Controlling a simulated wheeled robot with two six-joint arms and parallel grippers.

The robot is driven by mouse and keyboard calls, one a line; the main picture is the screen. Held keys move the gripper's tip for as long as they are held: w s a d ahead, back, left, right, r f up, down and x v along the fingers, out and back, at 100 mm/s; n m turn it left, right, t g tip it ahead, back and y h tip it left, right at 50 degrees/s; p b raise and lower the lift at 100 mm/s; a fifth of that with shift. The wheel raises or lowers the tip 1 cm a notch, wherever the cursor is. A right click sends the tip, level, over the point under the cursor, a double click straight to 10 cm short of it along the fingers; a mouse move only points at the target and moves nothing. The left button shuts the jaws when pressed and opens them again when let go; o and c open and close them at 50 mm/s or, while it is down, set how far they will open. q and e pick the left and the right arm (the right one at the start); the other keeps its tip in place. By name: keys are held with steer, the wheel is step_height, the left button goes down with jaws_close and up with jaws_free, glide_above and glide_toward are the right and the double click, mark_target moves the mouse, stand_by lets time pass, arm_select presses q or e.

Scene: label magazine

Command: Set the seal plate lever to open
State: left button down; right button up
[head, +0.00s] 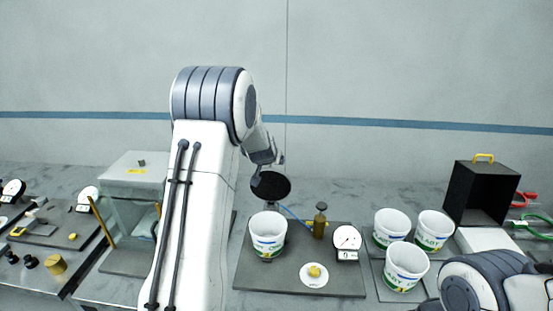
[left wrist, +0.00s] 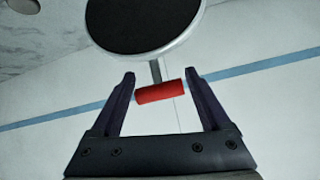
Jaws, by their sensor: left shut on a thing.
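The seal plate is a round black disc (head: 270,185) with a pale rim in the wrist view (left wrist: 145,22). In the head view it hangs above and behind a white tub (head: 268,236). A short grey stem joins it to the lever's red cylindrical grip (left wrist: 160,93). My left gripper (left wrist: 160,82) is shut on the red grip, which lies across between its two fingers. In the head view my left gripper (head: 266,162) is just above the disc, and the red grip is hidden there. My right gripper is out of view.
The tub stands on a dark board (head: 250,283) with a brass-coloured post (head: 320,222), a dial gauge (head: 346,240) and a yellow knob (head: 314,271). Several white tubs (head: 405,267) stand to the right. A black box (head: 484,190) is farther right; a clear case (head: 131,200) is left.

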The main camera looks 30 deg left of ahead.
arm_select(q)
steer(key=shift+s+a+f, duration=0.15)
steer(key=shift+s+f, duration=0.05)
steer(key=shift+f, duration=0.2)
steer(key=shift+c, duration=0.7)
jaws_free()
steer(key=shift+o, duration=0.7)
steer(key=shift+r, duration=0.3)
steer(key=p+v, duration=0.1)
steer(key=v, duration=0.9)
steer(key=shift+s+f, duration=0.1)
